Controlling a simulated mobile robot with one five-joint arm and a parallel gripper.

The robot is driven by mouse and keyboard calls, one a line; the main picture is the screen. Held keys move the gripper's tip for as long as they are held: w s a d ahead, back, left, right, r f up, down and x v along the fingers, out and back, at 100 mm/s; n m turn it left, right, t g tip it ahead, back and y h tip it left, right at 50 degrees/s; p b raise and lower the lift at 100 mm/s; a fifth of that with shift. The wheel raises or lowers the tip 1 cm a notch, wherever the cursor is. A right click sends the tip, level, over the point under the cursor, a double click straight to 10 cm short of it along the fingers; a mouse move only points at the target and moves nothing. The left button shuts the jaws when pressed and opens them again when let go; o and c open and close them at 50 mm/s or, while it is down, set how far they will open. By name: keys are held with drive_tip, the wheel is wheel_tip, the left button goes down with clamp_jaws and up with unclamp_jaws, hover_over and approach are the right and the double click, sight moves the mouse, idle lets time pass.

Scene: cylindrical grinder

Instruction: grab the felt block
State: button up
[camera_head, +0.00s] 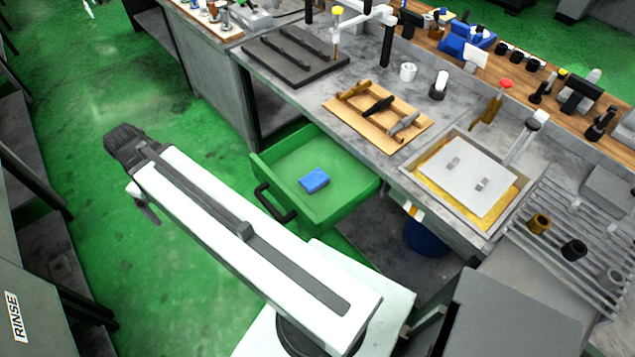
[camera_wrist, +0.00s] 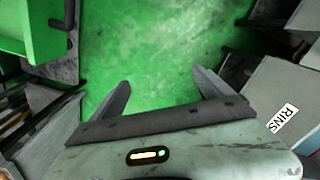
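A small blue block (camera_head: 314,180), which looks like the felt block, lies flat in the open green drawer (camera_head: 338,206). My gripper (camera_head: 148,212) is out over the green floor, left of the drawer and well apart from the block. In the wrist view my gripper (camera_wrist: 161,76) has its two fingers spread, with only bare floor showing between them. The drawer (camera_wrist: 35,30) also shows at the upper left of the wrist view, but the block is not visible there.
The drawer's dark handle (camera_head: 274,203) sticks out on its left side. The workbench (camera_head: 300,93) above the drawer carries a wooden tray (camera_head: 348,112) and a yellow-lined tray (camera_head: 427,190). A grey unit marked RINSE (camera_head: 28,300) stands at lower left. The floor at left is clear.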

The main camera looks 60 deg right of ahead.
drive_tip(key=s+d+f+n+b, duration=0.1)
drive_tip(key=d+f+n+b, duration=0.2)
drive_tip(key=d, duration=0.6)
drive_tip(key=s+d+f+n+b, duration=0.1)
drive_tip(key=s+d+f+b, duration=0.1)
drive_tip(key=d+f, duration=0.5)
drive_tip(key=n+b, duration=0.8)
hover_over(315, 179)
drive_tip(key=f, duration=0.5)
drive_tip(key=shift+s+a+f, duration=0.1)
drive_tip(key=shift+s+f, duration=0.1)
drive_tip(key=shift+s, duration=0.1)
drive_tip(key=f+b, duration=0.8)
drive_tip(key=shift+w, duration=0.3)
drive_tip(key=shift+r, duration=0.15)
drive_tip(key=c, duration=1.4)
